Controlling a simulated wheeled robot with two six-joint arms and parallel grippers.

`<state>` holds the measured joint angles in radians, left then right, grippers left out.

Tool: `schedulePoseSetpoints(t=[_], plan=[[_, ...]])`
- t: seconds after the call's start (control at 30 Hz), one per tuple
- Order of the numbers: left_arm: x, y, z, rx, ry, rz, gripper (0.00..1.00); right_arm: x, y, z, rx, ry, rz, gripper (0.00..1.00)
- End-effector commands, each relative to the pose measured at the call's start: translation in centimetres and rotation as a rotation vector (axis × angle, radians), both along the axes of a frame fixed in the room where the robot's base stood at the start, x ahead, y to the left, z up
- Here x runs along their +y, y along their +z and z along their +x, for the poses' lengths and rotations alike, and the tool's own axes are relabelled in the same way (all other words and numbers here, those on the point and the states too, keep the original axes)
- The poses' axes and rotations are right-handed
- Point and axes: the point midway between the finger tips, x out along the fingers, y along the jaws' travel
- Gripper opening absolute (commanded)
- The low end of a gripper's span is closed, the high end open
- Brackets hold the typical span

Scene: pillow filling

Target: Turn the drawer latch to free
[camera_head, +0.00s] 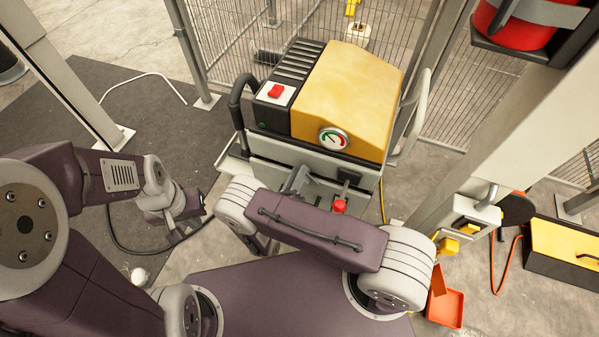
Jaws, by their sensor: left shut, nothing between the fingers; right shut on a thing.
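The machine (350,85) has a yellow cover, and its pale front with the drawer faces me. On that front a dark lever with a red knob (340,206) shows just above my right forearm. My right gripper (296,181) is partly hidden behind that forearm. It is at the machine's front, left of the red knob, shut on a part there that looks like the drawer latch; the hold itself is hard to see. My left gripper (200,207) is shut and empty, in free space left of the machine, low over the floor.
The machine carries a red switch (275,91), a round gauge (334,139) and a black side handle (236,100). Mesh fencing (262,30) stands behind. A grey post (530,110), an orange-red dustpan (445,306) and a yellow-topped box (566,245) are at the right. Floor at the left is mostly clear.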

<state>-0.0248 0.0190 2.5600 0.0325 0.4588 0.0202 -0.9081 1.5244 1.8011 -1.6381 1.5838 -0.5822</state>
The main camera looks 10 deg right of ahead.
Motion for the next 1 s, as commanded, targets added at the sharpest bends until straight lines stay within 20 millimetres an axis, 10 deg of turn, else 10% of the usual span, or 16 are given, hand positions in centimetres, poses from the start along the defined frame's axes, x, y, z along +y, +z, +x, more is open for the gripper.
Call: schedulePoseSetpoints(t=[1.0], plan=[[0.0, -0.3, 0.0, 0.0, 0.0, 0.0, 0.0, 0.6, -1.9, 0.4, 0.434, 0.001, -0.637, 0.0]])
